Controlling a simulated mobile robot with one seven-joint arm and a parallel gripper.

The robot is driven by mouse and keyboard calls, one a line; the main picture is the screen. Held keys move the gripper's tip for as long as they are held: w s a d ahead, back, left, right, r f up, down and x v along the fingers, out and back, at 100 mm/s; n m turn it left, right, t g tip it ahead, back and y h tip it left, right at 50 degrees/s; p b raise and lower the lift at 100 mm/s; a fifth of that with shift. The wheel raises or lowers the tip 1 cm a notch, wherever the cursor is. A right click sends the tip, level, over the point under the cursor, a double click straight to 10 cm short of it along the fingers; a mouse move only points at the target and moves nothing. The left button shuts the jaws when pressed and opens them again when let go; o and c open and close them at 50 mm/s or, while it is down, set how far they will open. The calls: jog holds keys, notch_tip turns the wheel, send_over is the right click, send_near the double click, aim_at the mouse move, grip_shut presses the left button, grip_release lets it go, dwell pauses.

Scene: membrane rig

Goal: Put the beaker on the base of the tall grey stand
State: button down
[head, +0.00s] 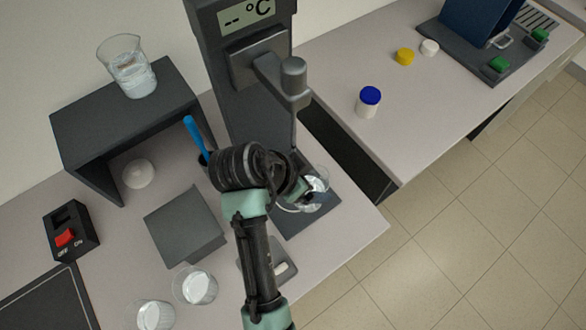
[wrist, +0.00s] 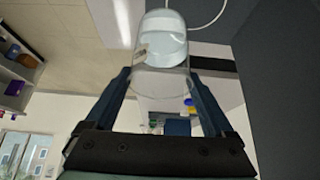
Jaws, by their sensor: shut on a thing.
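The tall grey stand (head: 262,120) has a "-- °C" display and an overhanging arm with a knob. Its flat dark base (head: 325,205) lies on the bench. My gripper (head: 304,190) is shut on a clear glass beaker (head: 318,184), partly hidden by the gripper in the head view. The beaker overlaps the base in that view; I cannot tell whether it touches it. In the wrist view the beaker (wrist: 160,50) is between the two fingers of my gripper (wrist: 165,85), with whitish contents inside.
Another beaker (head: 133,72) stands on a dark bridge-shaped shelf (head: 165,92). Two beakers (head: 196,286) (head: 155,315) stand at the front left. A grey block (head: 183,222), a red switch box (head: 68,234) and a blue-capped jar (head: 368,102) are also out. A gap separates the benches.

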jog(key=w+a+p, duration=0.1)
jog(key=w+a, duration=0.2)
jog(key=w, duration=0.2)
jog(key=f, duration=0.2)
jog(key=f+p, duration=0.1)
jog(key=f, duration=0.1)
jog(key=f+p, duration=0.1)
jog(key=f, duration=0.1)
jog(key=shift+s+a+f, duration=0.1)
jog(key=shift+s+f, duration=0.15)
jog(key=shift+f, duration=0.2)
jog(key=shift+f, duration=0.15)
grip_release()
jog(key=b+v, duration=0.1)
jog(key=v, duration=1.1)
